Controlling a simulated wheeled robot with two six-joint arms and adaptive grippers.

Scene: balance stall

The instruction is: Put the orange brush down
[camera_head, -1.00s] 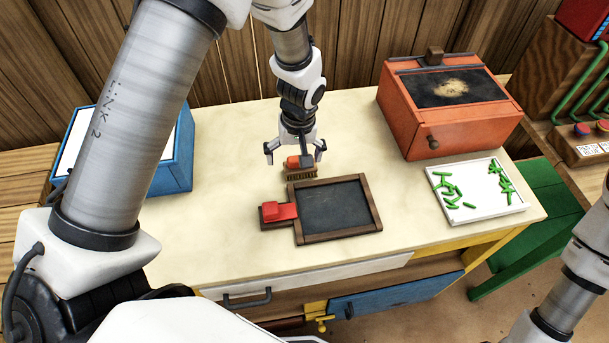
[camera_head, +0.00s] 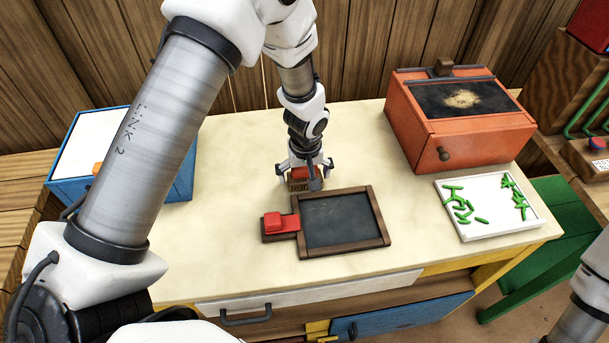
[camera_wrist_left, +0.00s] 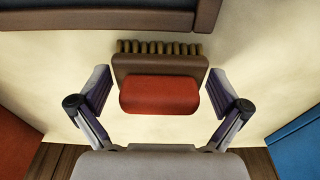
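The orange brush (camera_head: 301,174) stands bristles down on the cream table, just behind the slate's upper left corner. In the left wrist view its orange-red handle (camera_wrist_left: 160,95) sits on a brown block with tan bristles. My left gripper (camera_head: 306,171) is low over the brush, with its fingers spread to either side. In the left wrist view the fingers (camera_wrist_left: 158,92) stand apart, with a gap between each finger and the handle. My right gripper is out of view; only part of that arm shows at the lower right.
The dark slate (camera_head: 341,221) in a wooden frame lies in front, with a red block (camera_head: 281,223) at its left. An orange-red box (camera_head: 455,137) and a white tray (camera_head: 459,234) of green pieces are to the right. A blue box (camera_head: 179,180) is at the left.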

